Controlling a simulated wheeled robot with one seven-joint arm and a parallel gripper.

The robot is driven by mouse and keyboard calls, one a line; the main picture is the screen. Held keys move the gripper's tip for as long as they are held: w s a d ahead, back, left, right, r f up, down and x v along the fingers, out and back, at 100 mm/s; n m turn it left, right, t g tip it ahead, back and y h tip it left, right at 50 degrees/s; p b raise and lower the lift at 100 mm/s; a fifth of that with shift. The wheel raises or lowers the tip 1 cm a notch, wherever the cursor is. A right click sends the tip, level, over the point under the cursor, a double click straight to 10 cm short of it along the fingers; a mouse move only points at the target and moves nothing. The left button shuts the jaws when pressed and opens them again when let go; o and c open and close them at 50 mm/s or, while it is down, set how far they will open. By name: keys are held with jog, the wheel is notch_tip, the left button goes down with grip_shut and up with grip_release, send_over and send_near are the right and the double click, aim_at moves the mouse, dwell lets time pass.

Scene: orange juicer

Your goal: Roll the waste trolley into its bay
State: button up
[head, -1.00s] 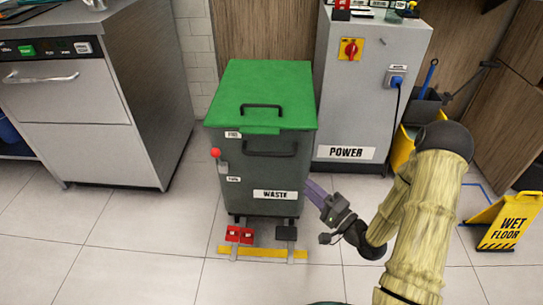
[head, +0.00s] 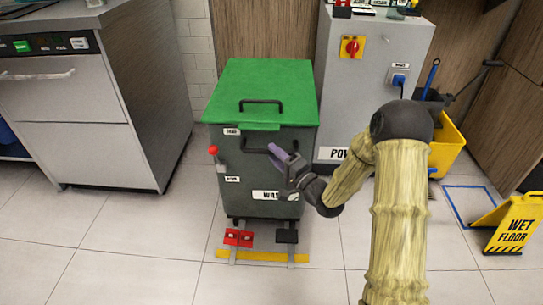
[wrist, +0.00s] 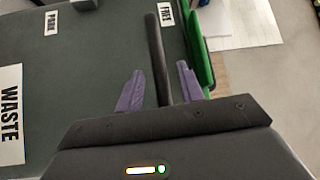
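The waste trolley (head: 262,95) is a dark grey bin with a green lid, upright between a steel machine and the POWER cabinet. A black bar handle (head: 262,151) crosses its front under the lid. A red-knobbed lever (head: 213,151) is at its left front, beside two small labels; the wrist view reads PARK and apparently FREE. My gripper (head: 281,154) is at the front handle's right part. In the wrist view my gripper (wrist: 159,88) is open, with the bar (wrist: 157,50) between its purple fingers, apart from both.
A yellow strip (head: 262,256) lies on the floor before the trolley. The grey POWER cabinet (head: 370,75) stands close on its right, the steel machine (head: 75,110) on its left. A wet-floor sign (head: 513,222), blue floor outline (head: 470,187) and yellow mop bucket (head: 448,145) are at right.

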jog(key=shift+x, duration=1.15)
jog(key=shift+c, duration=0.5)
grip_shut()
jog(key=shift+d, duration=0.1)
